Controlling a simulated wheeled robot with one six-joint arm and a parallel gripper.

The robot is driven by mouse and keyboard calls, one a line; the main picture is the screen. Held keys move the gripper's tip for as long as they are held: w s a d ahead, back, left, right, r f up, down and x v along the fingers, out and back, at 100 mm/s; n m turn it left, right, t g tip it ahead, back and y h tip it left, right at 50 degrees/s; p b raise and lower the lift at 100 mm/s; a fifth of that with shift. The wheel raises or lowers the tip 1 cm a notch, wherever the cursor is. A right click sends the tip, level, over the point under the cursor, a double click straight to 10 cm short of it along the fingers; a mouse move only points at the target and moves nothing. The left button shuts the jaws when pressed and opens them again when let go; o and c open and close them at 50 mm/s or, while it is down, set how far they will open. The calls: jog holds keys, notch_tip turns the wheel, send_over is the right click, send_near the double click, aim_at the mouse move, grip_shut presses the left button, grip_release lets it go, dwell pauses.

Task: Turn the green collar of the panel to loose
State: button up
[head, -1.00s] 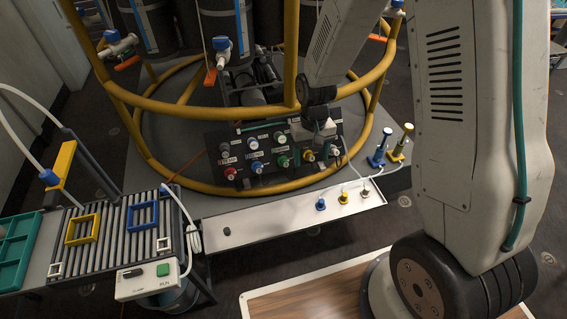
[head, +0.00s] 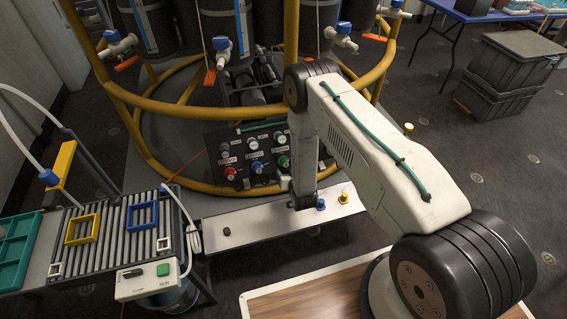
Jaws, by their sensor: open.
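The dark panel (head: 243,160) stands upright at the foot of the yellow tubular frame, with knobs in two rows. Two green round fittings show on it: an upper one (head: 280,137) and a lower one (head: 283,161). I cannot tell which is the green collar, or how either is turned. My arm stands in front of the panel's right part and hides it. The dark wrist end of the arm is low, near the panel's lower right. My gripper's jaws cannot be made out behind it.
A pale ledge (head: 250,226) in front of the panel bears a dark knob (head: 227,231), a blue plug (head: 321,205) and a yellow plug (head: 343,196). The roller table (head: 112,235) stands left. Grey crates (head: 503,85) and a blue table (head: 480,14) are at upper right.

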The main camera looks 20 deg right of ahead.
aim_at(284, 162)
jog(key=shift+w+r, duration=0.4)
jog(key=shift+r, duration=0.05)
jog(key=shift+w+t, duration=0.3)
jog(key=shift+w, duration=0.05)
jog(key=x, duration=0.7)
jog(key=shift+s, duration=0.1)
jog(key=c, duration=1)
